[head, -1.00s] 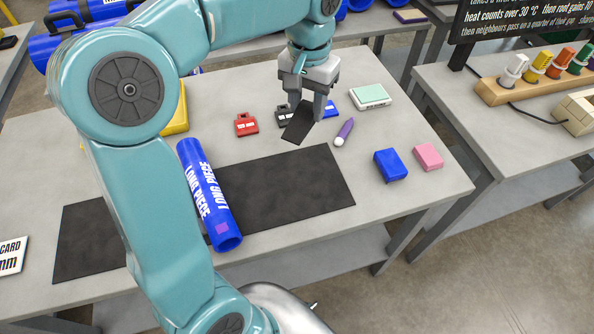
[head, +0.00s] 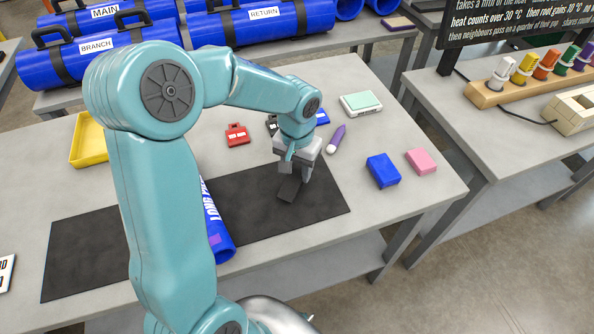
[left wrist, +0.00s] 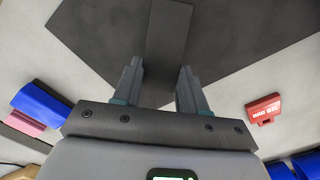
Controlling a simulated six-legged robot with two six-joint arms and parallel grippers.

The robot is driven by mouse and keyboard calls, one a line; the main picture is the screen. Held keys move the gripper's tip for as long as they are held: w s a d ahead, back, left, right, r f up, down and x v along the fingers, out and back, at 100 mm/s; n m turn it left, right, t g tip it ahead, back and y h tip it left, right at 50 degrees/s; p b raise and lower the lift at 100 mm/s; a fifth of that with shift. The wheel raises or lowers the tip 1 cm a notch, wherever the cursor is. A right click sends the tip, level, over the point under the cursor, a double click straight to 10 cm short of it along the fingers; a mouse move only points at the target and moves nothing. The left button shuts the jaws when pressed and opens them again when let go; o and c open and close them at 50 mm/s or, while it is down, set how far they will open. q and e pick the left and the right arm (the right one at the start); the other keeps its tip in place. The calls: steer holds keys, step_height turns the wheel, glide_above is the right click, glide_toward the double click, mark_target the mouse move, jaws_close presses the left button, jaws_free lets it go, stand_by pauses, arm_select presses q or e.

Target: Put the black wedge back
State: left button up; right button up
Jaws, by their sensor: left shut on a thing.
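The black wedge (head: 289,189) is a flat dark piece held low over the black mat (head: 325,203), right of the blue long pipe piece (head: 217,232). I cannot tell whether it touches the mat. My left gripper (head: 294,173) points down and is shut on the wedge. In the left wrist view the wedge (left wrist: 168,38) extends out from between the fingers of my left gripper (left wrist: 160,76), over the dark mat (left wrist: 230,45). My left arm hides part of the pipe and mat. My right gripper is not in view.
Behind the gripper are a red tag (head: 237,135), a black tag (head: 271,124) and a blue tag (head: 322,117). To the right are a purple marker (head: 337,138), blue block (head: 382,170) and pink block (head: 420,161). A yellow tray (head: 88,141) stands left.

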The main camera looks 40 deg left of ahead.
arm_select(q)
steer(key=shift+f, duration=0.75)
steer(key=shift+s, duration=0.1)
steer(key=o, duration=0.7)
steer(key=shift+f, duration=0.15)
steer(key=shift+c, duration=0.2)
steer(key=o, duration=0.4)
